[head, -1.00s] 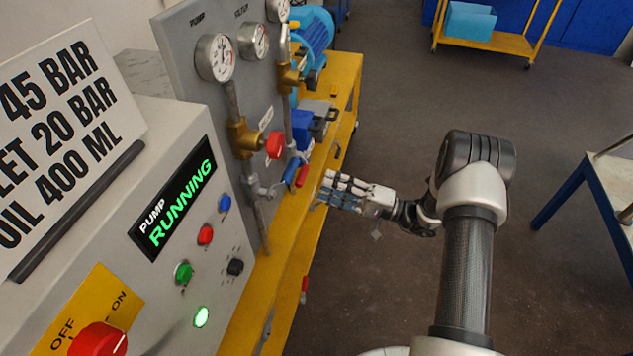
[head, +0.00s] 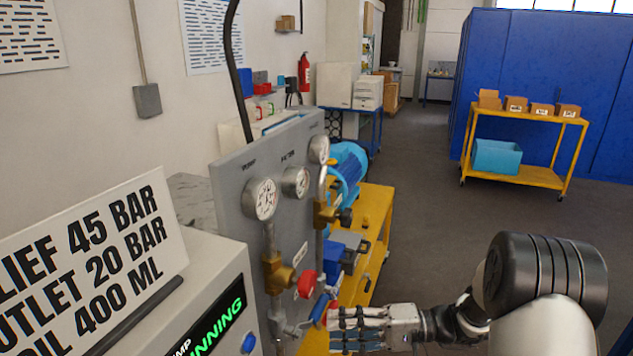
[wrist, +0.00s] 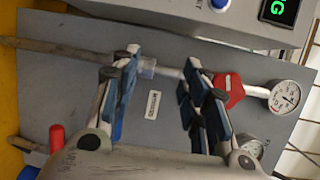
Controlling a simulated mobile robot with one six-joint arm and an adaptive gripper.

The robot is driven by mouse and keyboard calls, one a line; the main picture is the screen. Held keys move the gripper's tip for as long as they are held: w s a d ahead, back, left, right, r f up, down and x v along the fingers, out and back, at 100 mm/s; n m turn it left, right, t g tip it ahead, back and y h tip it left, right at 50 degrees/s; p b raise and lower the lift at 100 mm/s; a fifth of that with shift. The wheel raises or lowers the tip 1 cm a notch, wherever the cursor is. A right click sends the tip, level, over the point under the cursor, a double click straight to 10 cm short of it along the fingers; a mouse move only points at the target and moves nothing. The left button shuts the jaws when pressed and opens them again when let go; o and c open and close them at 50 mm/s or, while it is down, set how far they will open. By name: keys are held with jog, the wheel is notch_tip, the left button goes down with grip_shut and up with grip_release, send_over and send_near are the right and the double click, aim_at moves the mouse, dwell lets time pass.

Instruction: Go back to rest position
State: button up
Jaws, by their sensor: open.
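My gripper (head: 345,328) is at the lower middle of the head view, beside the grey gauge panel (head: 240,195) and its yellow bench (head: 372,250). In the wrist view, my gripper (wrist: 160,95) has its two blue-padded fingers spread apart. A pipe with a red-handled valve (wrist: 228,92) and a gauge (wrist: 285,97) shows on the panel behind the fingers. Nothing is seen held between them. In the head view, the red valve knob (head: 306,284) and a blue lever (head: 319,307) are just left of my gripper. Whether the fingers touch the panel fittings cannot be told.
The control box with a green display (head: 215,325) stands at the lower left. A blue motor (head: 347,170) sits on the bench. A yellow cart (head: 530,118) with boxes stands at the back right. The grey floor (head: 440,220) between is clear.

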jog(key=s+a+r+n+g+h, duration=0.1)
jog(key=s+r+h, duration=0.25)
jog(key=s, duration=0.35)
jog(key=s+a+r+n+g+h, duration=0.1)
jog(key=s+r+g+h, duration=0.2)
jog(key=s, duration=0.4)
jog(key=s+d+r+t+h, duration=0.4)
jog(key=s+d+t+h, duration=0.4)
jog(key=s+d+h, duration=0.2)
jog(key=shift+s+d+m, duration=0.15)
jog(key=shift+d+m, duration=0.15)
jog(key=shift+m, duration=0.1)
jog(key=shift+a, duration=0.1)
jog(key=shift+c, duration=0.9)
jog(key=shift+a, duration=0.1)
